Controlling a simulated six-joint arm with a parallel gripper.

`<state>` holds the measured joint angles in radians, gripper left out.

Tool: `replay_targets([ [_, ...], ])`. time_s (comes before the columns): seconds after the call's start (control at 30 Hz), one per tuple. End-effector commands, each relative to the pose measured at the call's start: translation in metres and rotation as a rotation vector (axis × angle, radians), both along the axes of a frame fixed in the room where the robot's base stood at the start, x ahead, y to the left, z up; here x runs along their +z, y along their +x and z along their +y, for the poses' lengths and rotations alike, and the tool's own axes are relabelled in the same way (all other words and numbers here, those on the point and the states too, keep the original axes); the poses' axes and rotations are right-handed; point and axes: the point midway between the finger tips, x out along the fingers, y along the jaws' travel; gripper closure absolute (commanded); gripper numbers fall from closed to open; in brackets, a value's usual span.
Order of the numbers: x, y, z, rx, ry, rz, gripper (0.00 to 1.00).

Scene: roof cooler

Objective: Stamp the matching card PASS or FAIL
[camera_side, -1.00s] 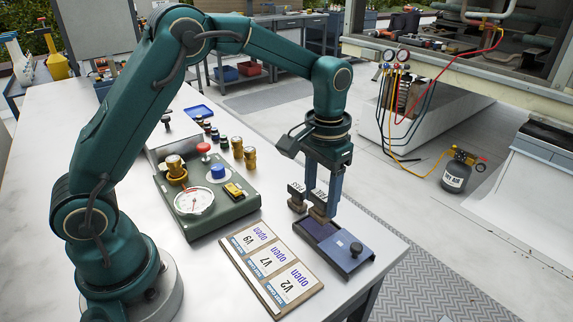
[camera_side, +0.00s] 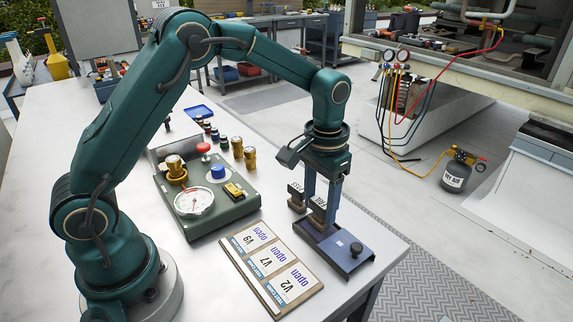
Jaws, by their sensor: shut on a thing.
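My gripper (camera_side: 321,203) is shut on a dark stamp (camera_side: 318,221) whose small label seems to read FAIL. The stamp's base is down at the ink pad (camera_side: 331,240), and I cannot tell how firmly they touch. The pad's slate-blue lid (camera_side: 347,262) with a round dark knob lies at its near right. A second stamp (camera_side: 296,200), its label seemingly PASS, stands just left of the held one. A board (camera_side: 236,249) left of the pad carries three white cards: V2 (camera_side: 292,285), V7 (camera_side: 269,262) and one that looks like V9 or V6 (camera_side: 250,239). Each shows "open" in blue.
A green test box (camera_side: 206,222) with a dial gauge (camera_side: 194,201), brass valve (camera_side: 175,168), red knob (camera_side: 204,148) and blue knob (camera_side: 217,171) stands behind the board. Two brass valves (camera_side: 237,147) (camera_side: 250,158) stand behind it. The front table edge is close to the pad.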

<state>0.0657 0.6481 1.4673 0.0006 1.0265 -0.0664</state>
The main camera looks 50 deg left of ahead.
Motion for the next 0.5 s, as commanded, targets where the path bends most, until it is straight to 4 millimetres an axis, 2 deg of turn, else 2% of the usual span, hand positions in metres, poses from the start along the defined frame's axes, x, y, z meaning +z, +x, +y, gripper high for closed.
replay_targets([
  [0.5, -0.0052, 0.0001, 0.0, 0.0, 0.0, 0.0, 1.0],
])
